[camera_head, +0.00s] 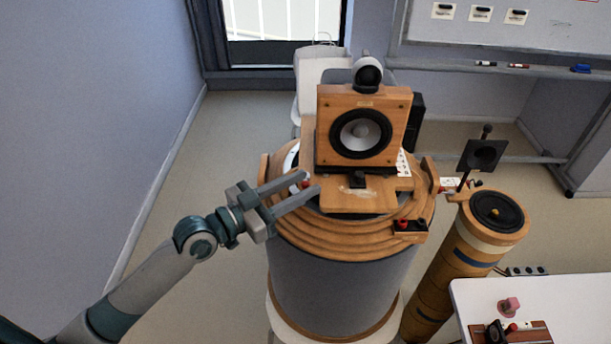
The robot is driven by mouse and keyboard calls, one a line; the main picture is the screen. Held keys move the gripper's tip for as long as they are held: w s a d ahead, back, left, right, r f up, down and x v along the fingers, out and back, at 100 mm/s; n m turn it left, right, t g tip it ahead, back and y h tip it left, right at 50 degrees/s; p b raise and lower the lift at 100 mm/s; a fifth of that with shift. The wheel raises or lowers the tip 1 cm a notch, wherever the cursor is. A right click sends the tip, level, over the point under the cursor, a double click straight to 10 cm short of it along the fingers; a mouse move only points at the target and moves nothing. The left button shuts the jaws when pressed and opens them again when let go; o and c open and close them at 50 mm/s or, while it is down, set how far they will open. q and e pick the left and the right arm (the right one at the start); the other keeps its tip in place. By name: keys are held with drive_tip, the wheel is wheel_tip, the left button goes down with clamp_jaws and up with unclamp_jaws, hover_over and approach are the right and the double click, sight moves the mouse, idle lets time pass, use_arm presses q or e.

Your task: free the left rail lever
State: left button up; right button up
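A wooden speaker (363,130) with a dark-ringed white cone and a round tweeter on top stands on a wooden plate on a round drum stand (340,285). My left gripper (311,182) reaches in from the left to the left edge of this plate. Its two fingers are apart. A small red knob (305,184) shows between the fingertips; it may be the left rail lever, but the fingers partly hide it and I cannot tell whether they touch it. My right gripper is not in view.
A wooden block with a red and a black knob (408,226) sits at the drum's front right rim. A leaning wooden column with a black driver (497,211) stands to the right. A white table (580,297) is at the lower right. The floor at left is clear.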

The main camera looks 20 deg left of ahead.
use_arm(q)
drive_tip(key=shift+w+d, duration=0.45)
drive_tip(key=shift+w, duration=0.15)
clamp_jaws()
